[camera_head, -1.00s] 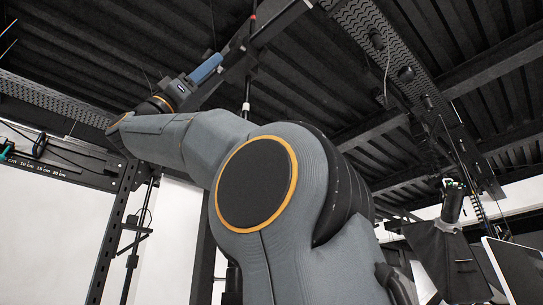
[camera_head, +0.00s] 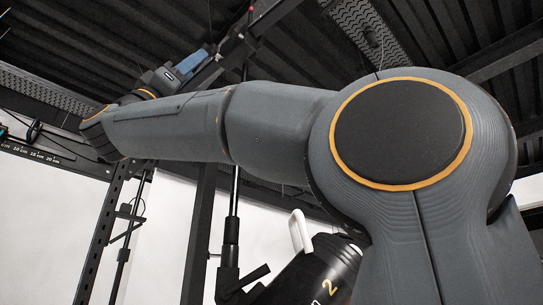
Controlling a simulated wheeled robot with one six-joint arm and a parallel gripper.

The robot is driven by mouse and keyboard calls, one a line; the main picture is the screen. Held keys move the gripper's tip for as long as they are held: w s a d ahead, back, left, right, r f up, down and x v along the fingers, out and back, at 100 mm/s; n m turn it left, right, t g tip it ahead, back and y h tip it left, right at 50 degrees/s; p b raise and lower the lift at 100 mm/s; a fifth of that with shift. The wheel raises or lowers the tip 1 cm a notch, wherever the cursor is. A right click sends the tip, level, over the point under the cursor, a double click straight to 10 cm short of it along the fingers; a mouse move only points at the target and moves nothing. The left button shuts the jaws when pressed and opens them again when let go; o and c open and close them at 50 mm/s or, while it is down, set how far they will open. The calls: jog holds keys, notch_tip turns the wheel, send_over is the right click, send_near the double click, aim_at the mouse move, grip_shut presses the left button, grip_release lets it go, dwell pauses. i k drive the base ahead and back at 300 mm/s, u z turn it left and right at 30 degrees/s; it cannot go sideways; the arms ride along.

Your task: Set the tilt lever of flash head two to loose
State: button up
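A black flash head (camera_head: 318,272) with a yellow "2" on its side shows at the bottom middle. It is partly hidden behind my arm's large joint. A white loop-shaped part (camera_head: 299,232) stands up from its top left. A black stand pole (camera_head: 231,235) with a dark knob or lever (camera_head: 249,279) is left of the head. I cannot tell which part is the tilt lever or how it is set. My gripper (camera_head: 191,63) seems to be the dark and blue end of my arm at the upper left, far from the flash head. Its fingers are not clear.
A black upright frame (camera_head: 102,235) with a marked length scale (camera_head: 35,152) stands at the left. Dark ceiling beams (camera_head: 440,45) run overhead. My own arm covers much of the middle and right. White wall shows behind the pole.

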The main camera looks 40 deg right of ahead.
aim_at(226, 293)
jog(key=k, duration=1.45)
